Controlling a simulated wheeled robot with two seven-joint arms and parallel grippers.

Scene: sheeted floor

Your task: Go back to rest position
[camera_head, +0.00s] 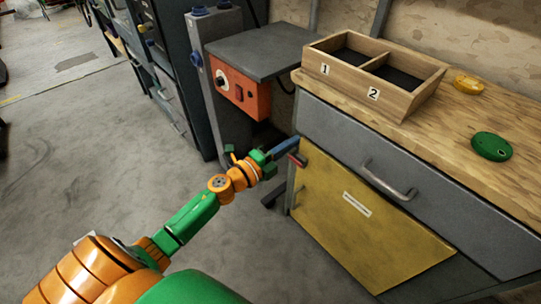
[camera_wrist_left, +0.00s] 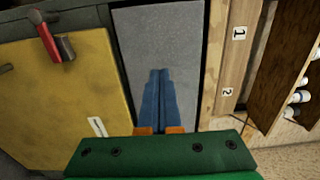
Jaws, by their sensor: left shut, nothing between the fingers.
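My left arm comes in from the lower left in the head view. My left gripper (camera_head: 285,148) is beside the left edge of the workbench cabinet, near the top corner of the yellow door (camera_head: 361,220). Its blue fingers are together and hold nothing. In the left wrist view the shut fingers (camera_wrist_left: 158,98) show against a grey panel, with the yellow door (camera_wrist_left: 62,100) to the left. A red handle (camera_wrist_left: 48,38) is on the door's upper part there. Whether the fingers touch the cabinet is not clear. My right gripper is not in view.
A wooden box (camera_head: 330,79) with two compartments, numbered 1 and 2, stands on the wooden worktop (camera_head: 440,130). A green round object (camera_head: 491,146) and a yellow one (camera_head: 468,84) lie beside it. A grey machine with an orange control box (camera_head: 238,88) stands behind my gripper. The left floor is clear.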

